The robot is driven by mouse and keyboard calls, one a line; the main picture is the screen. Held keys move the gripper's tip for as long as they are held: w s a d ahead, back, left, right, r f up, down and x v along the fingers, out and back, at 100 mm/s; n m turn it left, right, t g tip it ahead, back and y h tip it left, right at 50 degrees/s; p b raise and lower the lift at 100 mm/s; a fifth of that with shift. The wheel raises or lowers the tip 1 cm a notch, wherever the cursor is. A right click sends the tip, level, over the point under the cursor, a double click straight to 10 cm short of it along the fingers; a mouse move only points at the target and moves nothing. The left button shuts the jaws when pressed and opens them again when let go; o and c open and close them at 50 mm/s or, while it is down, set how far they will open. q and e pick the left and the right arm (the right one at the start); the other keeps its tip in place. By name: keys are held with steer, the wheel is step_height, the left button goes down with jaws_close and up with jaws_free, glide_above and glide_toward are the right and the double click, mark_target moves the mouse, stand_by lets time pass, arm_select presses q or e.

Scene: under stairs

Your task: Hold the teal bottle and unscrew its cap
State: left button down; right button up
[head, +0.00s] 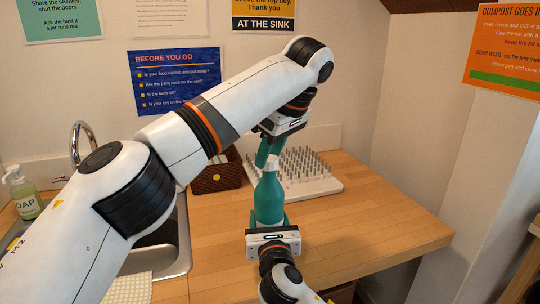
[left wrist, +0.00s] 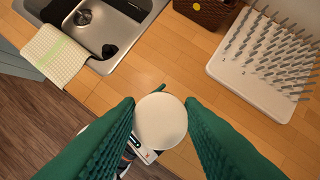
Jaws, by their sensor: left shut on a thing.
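The teal bottle (head: 268,198) stands upright over the wooden counter in the head view. My left gripper (head: 268,158) comes down from above, its green fingers at the bottle's top. In the left wrist view its fingers are shut on a round white cap (left wrist: 160,121), seen from straight above.
A white pegged drying rack (head: 325,187) stands behind and right of the bottle. A brown basket (head: 226,176) is behind it. The sink (head: 178,262) and a soap bottle (head: 25,198) are at the left. The counter (head: 385,218) at the right is clear.

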arm_select(q)
steer(key=shift+r, duration=0.95)
steer(key=shift+w, duration=0.1)
steer(key=shift+w+a+m, duration=0.65)
steer(key=shift+w+m, duration=0.05)
steer(key=shift+w, duration=0.2)
steer(key=w+f+m+t+h, duration=0.2)
steer(key=w+f+m, duration=0.1)
steer(key=w+m, duration=0.3)
steer(key=m+g+h, duration=0.1)
steer(key=m+h, duration=0.3)
steer(key=m, duration=0.7)
glide_above(325, 231)
steer(key=s+a, duration=0.1)
step_height(325, 231, down, 18)
steer(key=shift+s+r, duration=0.1)
steer(key=shift+r, duration=0.1)
steer(key=shift+f, duration=1.95)
steer(key=shift+f, duration=0.1)
